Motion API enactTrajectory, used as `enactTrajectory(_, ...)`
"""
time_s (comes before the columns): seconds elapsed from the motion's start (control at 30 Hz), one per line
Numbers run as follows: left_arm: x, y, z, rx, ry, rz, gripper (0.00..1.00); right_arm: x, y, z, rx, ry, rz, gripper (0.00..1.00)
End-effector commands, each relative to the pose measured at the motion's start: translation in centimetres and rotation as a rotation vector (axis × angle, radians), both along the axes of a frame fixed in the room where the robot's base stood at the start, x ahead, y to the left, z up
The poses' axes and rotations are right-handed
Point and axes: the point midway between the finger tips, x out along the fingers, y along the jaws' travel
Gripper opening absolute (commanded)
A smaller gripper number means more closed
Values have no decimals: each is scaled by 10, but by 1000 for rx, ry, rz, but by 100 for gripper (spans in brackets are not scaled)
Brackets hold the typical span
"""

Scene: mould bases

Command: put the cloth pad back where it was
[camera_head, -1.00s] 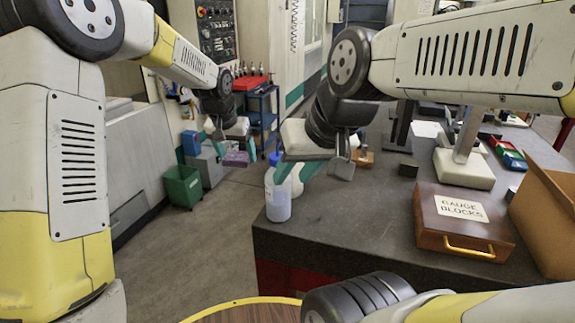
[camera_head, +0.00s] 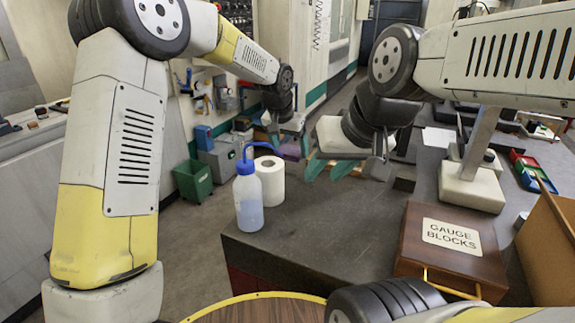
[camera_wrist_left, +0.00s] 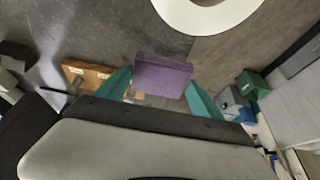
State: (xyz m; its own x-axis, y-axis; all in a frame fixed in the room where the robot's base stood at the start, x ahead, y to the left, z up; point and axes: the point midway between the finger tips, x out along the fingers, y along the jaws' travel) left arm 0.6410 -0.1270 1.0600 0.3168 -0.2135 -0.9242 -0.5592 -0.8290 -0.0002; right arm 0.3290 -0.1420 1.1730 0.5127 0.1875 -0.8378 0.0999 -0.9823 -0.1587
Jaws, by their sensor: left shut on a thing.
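The cloth pad is a purple block (camera_head: 291,149) held by my left gripper (camera_head: 287,140), beyond the paper roll near the table's far left edge. In the left wrist view the pad (camera_wrist_left: 162,77) sits between the two teal fingers, which are shut on it. It appears held above the surface; its height is hard to judge. My right gripper (camera_head: 328,168) hangs over the table, right of the roll, with its teal fingers apart and nothing seen between them.
A wooden gauge-block box (camera_head: 452,250) lies at the right. A wooden piece (camera_wrist_left: 88,72) lies beside the left gripper. A green bin (camera_head: 194,180) is on the floor.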

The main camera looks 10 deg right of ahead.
Motion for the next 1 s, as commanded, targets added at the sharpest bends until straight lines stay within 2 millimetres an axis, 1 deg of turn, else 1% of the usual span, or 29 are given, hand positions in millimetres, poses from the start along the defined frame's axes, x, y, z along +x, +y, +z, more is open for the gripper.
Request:
enactTrajectory(0.03,0,1,-10,2,3,0,38,0,0,0,0,0,0,36)
enactTrajectory(0.23,0,0,-29,1,2,1,38,0,0,0,0,0,0,36)
enactTrajectory(0.4,0,0,-58,2,2,0,38,0,0,0,0,0,0,36)
enactTrajectory(0.5,0,0,-70,0,2,1,38,0,0,0,0,0,0,36)
enactTrajectory(0.6,0,0,-73,0,0,1,38,0,0,0,0,0,0,36)
enactTrajectory(0.9,0,0,-75,0,0,1,38,0,0,0,0,0,0,36)
enactTrajectory(0.93,0,0,-75,0,0,1,78,0,0,0,0,0,0,36)
enactTrajectory(1.0,0,0,-75,-1,-1,1,92,0,0,0,0,0,0,36)
